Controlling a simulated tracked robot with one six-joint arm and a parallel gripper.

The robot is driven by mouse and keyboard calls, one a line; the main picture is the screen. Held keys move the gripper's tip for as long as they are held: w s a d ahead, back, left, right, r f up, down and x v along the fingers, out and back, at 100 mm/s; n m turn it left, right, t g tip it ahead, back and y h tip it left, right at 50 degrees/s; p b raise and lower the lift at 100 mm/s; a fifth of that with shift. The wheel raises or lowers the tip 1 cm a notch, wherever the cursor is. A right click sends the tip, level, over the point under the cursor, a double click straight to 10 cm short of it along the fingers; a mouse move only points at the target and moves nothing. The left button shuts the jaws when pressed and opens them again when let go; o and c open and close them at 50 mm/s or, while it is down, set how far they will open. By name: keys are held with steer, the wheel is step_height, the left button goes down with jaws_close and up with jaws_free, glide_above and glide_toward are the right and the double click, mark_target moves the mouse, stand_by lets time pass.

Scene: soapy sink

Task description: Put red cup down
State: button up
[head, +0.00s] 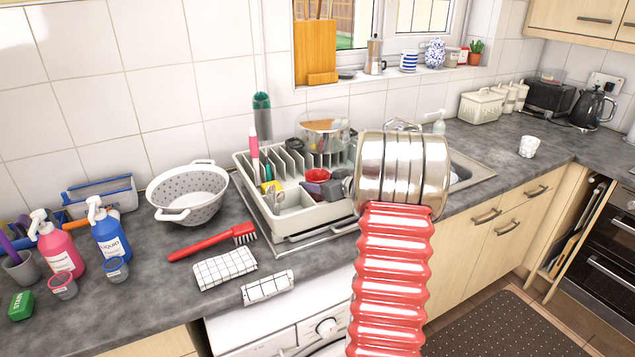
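A small red round vessel (318,175), which looks like the red cup, is in the white dish rack (290,238) among other dishes, left of my arm. Its lower part is hidden by the things around it. My arm, a red ribbed sleeve with a shiny metal end, rises through the middle and covers the right part of the rack and part of the sink (470,172). My gripper does not show; I cannot see its fingers or anything held in them.
A white colander (190,195), a red brush (212,242) and checked cloths (226,268) lie left of the rack. Pink (58,245) and blue (110,235) spray bottles stand further left. A white cup (529,147) stands on mostly clear worktop at the right.

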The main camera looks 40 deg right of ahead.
steer(key=shift+o, duration=0.8)
steer(key=shift+r, duration=0.15)
steer(key=shift+s+r, duration=0.1)
steer(key=shift+s, duration=0.1)
steer(key=v, duration=1.1)
steer(key=shift+s+a+r, duration=0.1)
steer(key=shift+s, duration=0.15)
